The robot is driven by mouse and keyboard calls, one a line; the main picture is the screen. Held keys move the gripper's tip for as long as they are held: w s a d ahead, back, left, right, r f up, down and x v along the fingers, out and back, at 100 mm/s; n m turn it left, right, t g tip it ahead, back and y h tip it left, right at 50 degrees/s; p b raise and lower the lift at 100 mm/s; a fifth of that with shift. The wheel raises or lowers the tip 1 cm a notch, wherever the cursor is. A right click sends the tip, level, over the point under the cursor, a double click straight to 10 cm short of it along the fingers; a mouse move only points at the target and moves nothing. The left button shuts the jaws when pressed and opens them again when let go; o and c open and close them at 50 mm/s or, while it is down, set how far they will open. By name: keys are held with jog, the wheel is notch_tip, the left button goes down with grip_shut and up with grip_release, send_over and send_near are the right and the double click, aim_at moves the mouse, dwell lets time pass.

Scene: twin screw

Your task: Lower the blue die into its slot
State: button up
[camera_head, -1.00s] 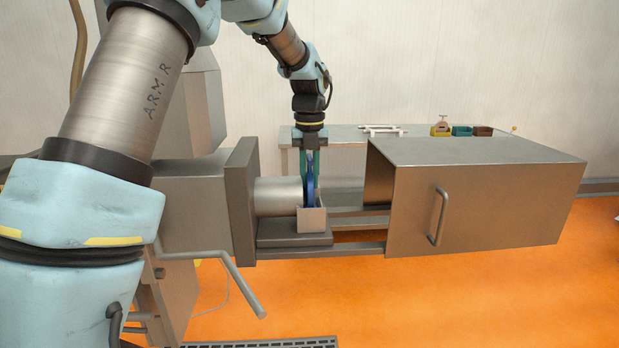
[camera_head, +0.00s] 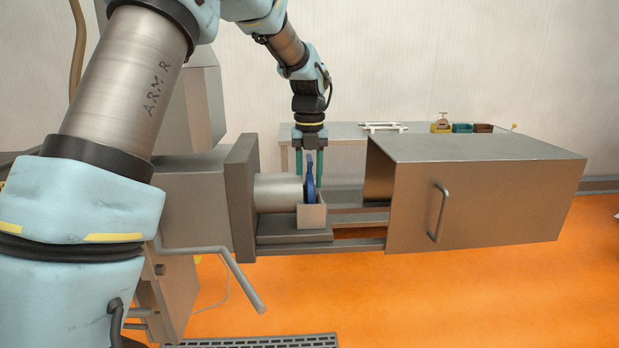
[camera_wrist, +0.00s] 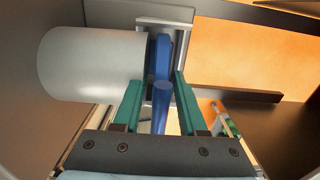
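The blue die (camera_head: 309,182) stands upright in the slot of the grey holder (camera_head: 312,216), against the end of the metal cylinder (camera_head: 278,195). In the wrist view the die (camera_wrist: 162,60) shows as a blue disc edge with a stub pointing toward me, beside the pale cylinder (camera_wrist: 90,65). My gripper (camera_head: 309,176) is above and around the die's upper part. Its green fingers (camera_wrist: 156,95) are spread, with a gap on each side of the stub. The die's lower edge is hidden by the holder's wall.
A large metal hood with a handle (camera_head: 437,215) stands to the right on rails (camera_head: 350,245). A lever (camera_head: 235,278) sticks out at the front left. A back table (camera_head: 345,135) carries small coloured boxes (camera_head: 462,128).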

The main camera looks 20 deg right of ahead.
jog(key=shift+o, duration=0.8)
notch_tip(320, 180, up, 11)
jog(key=shift+f+b, duration=0.1)
jog(key=shift+b, duration=1.05)
